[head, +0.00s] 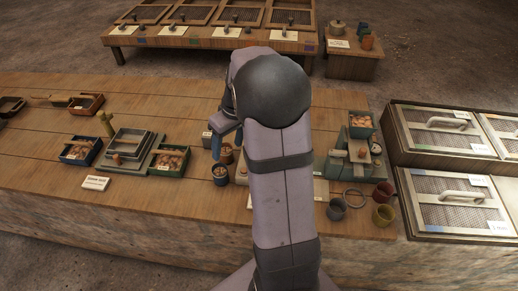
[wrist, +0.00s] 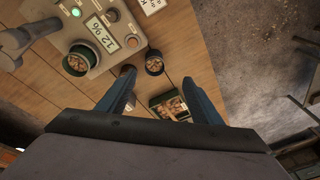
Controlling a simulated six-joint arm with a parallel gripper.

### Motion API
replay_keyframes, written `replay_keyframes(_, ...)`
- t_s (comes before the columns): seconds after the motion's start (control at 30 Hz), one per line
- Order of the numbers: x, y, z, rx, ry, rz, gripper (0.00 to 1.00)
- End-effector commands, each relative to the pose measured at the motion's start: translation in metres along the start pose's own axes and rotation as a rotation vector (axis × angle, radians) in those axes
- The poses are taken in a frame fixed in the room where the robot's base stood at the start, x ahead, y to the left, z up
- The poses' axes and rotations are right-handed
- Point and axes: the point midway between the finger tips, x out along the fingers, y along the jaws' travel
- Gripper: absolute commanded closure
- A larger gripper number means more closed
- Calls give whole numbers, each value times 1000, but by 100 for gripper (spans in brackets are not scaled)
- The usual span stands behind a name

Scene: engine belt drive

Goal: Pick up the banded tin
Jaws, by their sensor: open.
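Two small tins stand close together on the wooden bench, near my gripper. The nearer one, a dark tin with brownish contents (head: 221,176), also shows in the wrist view (wrist: 154,67), just beyond the gap between the fingers. The other, a brownish tin (head: 228,154), is partly hidden by a finger in the wrist view. I cannot clearly tell which tin is banded. My gripper (wrist: 158,79) is open and empty, its blue fingers spread above the bench. In the head view my gripper (head: 216,145) is partly hidden by my arm.
A panel box with a display (wrist: 102,38) stands beside the tins. A green tray of brown pieces (head: 169,162) lies left of them in the head view. Several cups, including a grey one (head: 337,209), stand right of my arm. Lidded crates (head: 455,205) are at the far right.

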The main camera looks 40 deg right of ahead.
Motion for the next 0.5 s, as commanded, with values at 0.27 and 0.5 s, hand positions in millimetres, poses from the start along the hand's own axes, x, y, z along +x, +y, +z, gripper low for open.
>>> replay_keyframes(0.27, 44, 140, -18, -88, 136, 22, 40)
replay_keyframes(0.5, 52, 193, -14, -142, 192, 50, 40)
